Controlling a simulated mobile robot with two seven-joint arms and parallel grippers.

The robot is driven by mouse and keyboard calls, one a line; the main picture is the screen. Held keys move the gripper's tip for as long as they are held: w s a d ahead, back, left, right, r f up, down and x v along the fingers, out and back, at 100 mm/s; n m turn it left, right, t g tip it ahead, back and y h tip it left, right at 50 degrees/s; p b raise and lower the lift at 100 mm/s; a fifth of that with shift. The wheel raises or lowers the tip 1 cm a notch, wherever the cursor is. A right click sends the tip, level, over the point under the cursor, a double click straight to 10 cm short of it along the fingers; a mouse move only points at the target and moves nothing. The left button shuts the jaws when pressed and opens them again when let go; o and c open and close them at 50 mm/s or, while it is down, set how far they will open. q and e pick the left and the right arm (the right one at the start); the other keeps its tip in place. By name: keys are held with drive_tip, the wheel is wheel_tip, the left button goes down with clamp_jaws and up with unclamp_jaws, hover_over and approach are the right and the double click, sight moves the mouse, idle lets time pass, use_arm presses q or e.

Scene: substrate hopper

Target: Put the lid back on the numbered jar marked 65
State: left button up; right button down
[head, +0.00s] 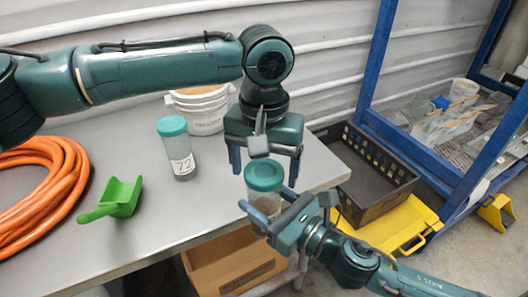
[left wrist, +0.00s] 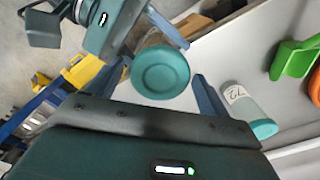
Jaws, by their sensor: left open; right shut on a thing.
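A clear jar (head: 266,204) with greyish contents is held upright at the table's right end in my right gripper (head: 264,208), which is shut on it. Its number is not visible. A teal lid (head: 264,176) lies over its mouth; I cannot tell whether it is fully seated. In the left wrist view the lid (left wrist: 160,72) hides the jar below. My left gripper (head: 265,172) is open just above, its fingers either side of the lid and apart from it. Another jar (head: 181,160), marked 72, stands on the table with a teal lid on.
A green scoop (head: 120,198) and a coiled orange hose (head: 40,195) lie on the grey table (head: 170,225). A white bucket (head: 203,112) stands behind. A cardboard box (head: 225,265) is below; a black crate (head: 370,180) and yellow case (head: 400,228) are right.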

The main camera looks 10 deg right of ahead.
use_arm(q)
drive_tip(key=shift+c, duration=0.6)
drive_tip(key=c, duration=0.9)
drive_tip(key=m, duration=0.6)
drive_tip(key=shift+f+m, duration=0.1)
drive_tip(key=shift+m, duration=0.3)
drive_tip(key=m, duration=0.4)
drive_tip(key=shift+m, duration=0.3)
drive_tip(key=o, duration=1.2)
wheel_tip(320, 180, up, 12)
drive_tip(key=shift+r, duration=0.1)
